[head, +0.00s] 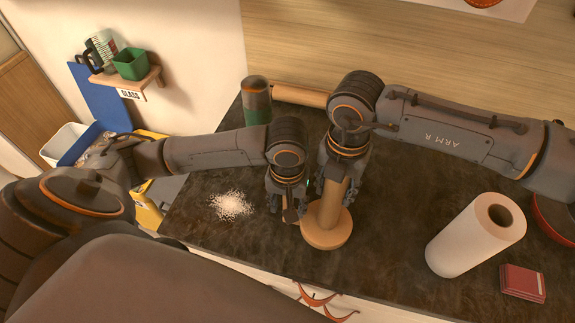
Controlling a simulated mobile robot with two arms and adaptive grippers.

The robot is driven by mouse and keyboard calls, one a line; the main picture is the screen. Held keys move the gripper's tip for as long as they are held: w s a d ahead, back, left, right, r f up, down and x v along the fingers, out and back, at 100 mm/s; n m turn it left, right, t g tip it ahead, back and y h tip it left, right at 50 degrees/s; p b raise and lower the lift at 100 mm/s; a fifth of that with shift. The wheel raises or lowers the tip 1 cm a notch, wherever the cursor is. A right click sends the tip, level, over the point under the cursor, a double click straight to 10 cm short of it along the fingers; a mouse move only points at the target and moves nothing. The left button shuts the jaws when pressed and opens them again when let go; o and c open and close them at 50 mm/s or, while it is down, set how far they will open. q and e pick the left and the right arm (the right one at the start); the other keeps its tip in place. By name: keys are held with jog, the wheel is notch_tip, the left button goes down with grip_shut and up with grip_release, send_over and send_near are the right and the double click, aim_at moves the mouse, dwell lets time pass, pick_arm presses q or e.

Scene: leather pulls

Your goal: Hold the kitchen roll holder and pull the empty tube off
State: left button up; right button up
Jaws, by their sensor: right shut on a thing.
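The kitchen roll holder (326,238) stands upright on the dark counter, and its round wooden base shows at the middle of the head view. A brown cardboard tube (331,200) rises above the base, its upper part hidden by my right gripper. My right gripper (342,176) comes down from above and is shut on the tube. My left gripper (289,212) points down at the left edge of the base, close beside the tube. Its fingers are small and dark, and I cannot tell if they are open or shut on the base.
A white paper roll (470,243), a red packet (522,282) and a red bowl (558,218) are at the right. A pile of white grains (231,206) lies left of my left gripper. A jar (257,100) and a rolling pin (301,95) are at the back. The front middle counter is clear.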

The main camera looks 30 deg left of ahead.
pick_arm(q)
jog(key=shift+f, duration=0.75)
grip_shut()
pick_arm(e)
jog(key=shift+r, duration=0.1)
dwell(0.7)
notch_tip(320, 180, up, 16)
jog(key=shift+r, duration=0.15)
dwell(1.0)
pick_arm(q)
grip_release()
